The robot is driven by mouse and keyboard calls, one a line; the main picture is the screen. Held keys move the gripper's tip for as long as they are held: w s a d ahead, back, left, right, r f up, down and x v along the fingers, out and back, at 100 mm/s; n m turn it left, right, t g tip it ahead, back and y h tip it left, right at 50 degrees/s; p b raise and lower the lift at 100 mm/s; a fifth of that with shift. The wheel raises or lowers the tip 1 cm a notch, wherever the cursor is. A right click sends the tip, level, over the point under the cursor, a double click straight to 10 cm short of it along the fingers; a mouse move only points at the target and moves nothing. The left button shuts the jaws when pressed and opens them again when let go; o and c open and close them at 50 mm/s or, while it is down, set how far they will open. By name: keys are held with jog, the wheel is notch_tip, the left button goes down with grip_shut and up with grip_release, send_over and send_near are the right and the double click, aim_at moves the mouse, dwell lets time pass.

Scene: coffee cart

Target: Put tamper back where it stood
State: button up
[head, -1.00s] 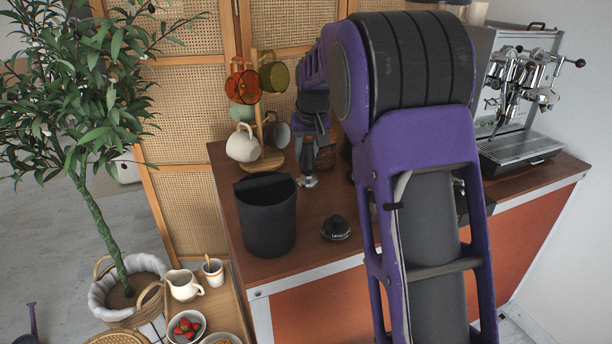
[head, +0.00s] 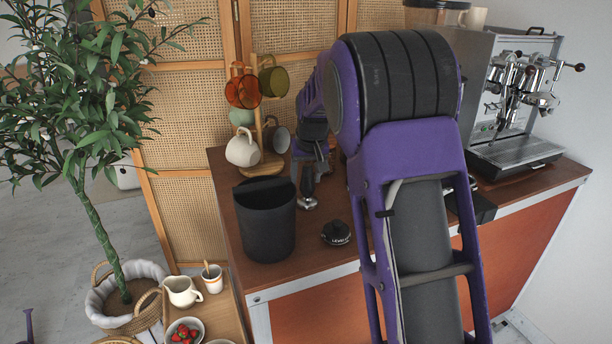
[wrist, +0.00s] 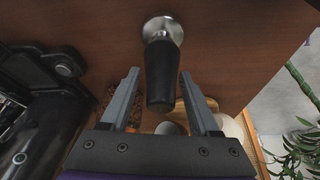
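The tamper (head: 308,188) has a silver base and a black handle. In the head view it is on the wooden counter, behind and right of the black bin, with its base towards the front. In the wrist view the tamper (wrist: 162,65) shows its handle end between my fingers, base beyond the fingertips. My gripper (wrist: 159,78) is open, with a gap on each side of the handle. In the head view my gripper (head: 313,165) is around the upper handle, partly hidden. I cannot tell whether the base rests fully flat.
A black bin (head: 266,228) and a round black leveler (head: 336,232) stand at the counter's front left. A mug tree (head: 266,160) with several mugs is close behind left. The espresso machine (head: 515,110) is at the right. Bare counter (head: 308,245) lies between bin and leveler.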

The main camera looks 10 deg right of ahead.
jog(key=shift+s+r, duration=0.1)
jog(key=shift+r, duration=0.55)
jog(key=p+v, duration=0.1)
jog(key=v, duration=1)
jog(key=shift+p, duration=0.35)
